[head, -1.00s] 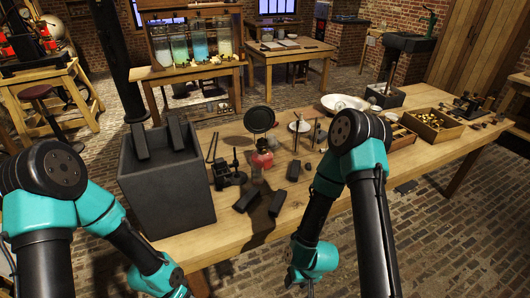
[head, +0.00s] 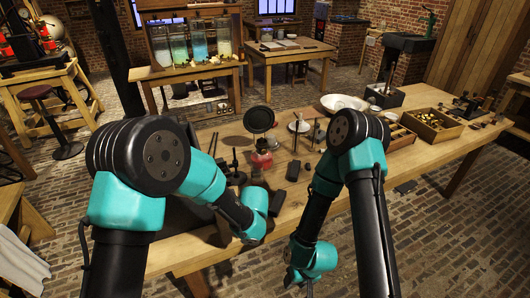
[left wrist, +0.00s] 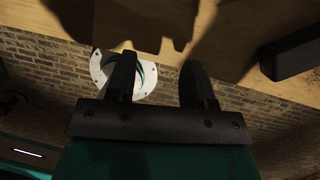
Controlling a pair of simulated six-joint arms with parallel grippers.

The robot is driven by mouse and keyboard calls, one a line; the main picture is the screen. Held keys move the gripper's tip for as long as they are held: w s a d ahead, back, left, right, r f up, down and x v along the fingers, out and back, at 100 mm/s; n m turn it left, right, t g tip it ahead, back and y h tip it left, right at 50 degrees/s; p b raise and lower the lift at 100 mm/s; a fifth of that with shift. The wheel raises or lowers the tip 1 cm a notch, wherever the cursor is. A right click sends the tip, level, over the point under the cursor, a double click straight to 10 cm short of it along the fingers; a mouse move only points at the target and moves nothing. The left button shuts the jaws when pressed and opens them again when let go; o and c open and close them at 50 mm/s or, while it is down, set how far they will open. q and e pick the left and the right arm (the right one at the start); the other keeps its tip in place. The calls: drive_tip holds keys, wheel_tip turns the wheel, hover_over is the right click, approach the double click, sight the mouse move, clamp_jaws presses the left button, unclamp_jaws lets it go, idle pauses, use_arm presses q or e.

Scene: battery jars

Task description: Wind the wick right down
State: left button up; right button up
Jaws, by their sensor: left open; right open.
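The lamp (head: 261,159) stands on the wooden bench in the head view, with a reddish body and a round black disc (head: 259,120) above it. Its wick and winding knob are too small to tell. My left gripper (left wrist: 160,64) is open and empty in the left wrist view, over the bench's edge and the brick floor. In the head view my left arm reaches in front of the bench, short of the lamp, and its fingers cannot be made out. My right gripper (head: 309,288) hangs low at the bottom edge, apart from the lamp, only slightly visible.
Dark blocks (head: 292,171) lie near the lamp, and one dark block (left wrist: 292,55) shows in the left wrist view. A white dish (head: 343,103) and a compartmented wooden tray (head: 432,125) stand farther right. The bench's front right is mostly clear.

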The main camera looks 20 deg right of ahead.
sight(264, 152)
use_arm(q)
drive_tip(key=w+d+r+m+t+h, duration=0.1)
drive_tip(key=w+d+r+m+t, duration=0.2)
drive_tip(key=w+d+r, duration=1.3)
wheel_tip(264, 152, up, 3)
drive_tip(key=w+t, duration=0.1)
drive_tip(key=t, duration=0.1)
drive_tip(key=shift+w+r+m+t+h, duration=0.15)
drive_tip(key=shift+w+m+t+h, duration=0.15)
drive_tip(key=shift+m+t+h, duration=0.1)
drive_tip(key=shift+d, duration=0.1)
drive_tip(key=x, duration=1.7)
drive_tip(key=shift+w, duration=0.15)
drive_tip(key=shift+c, duration=0.2)
clamp_jaws()
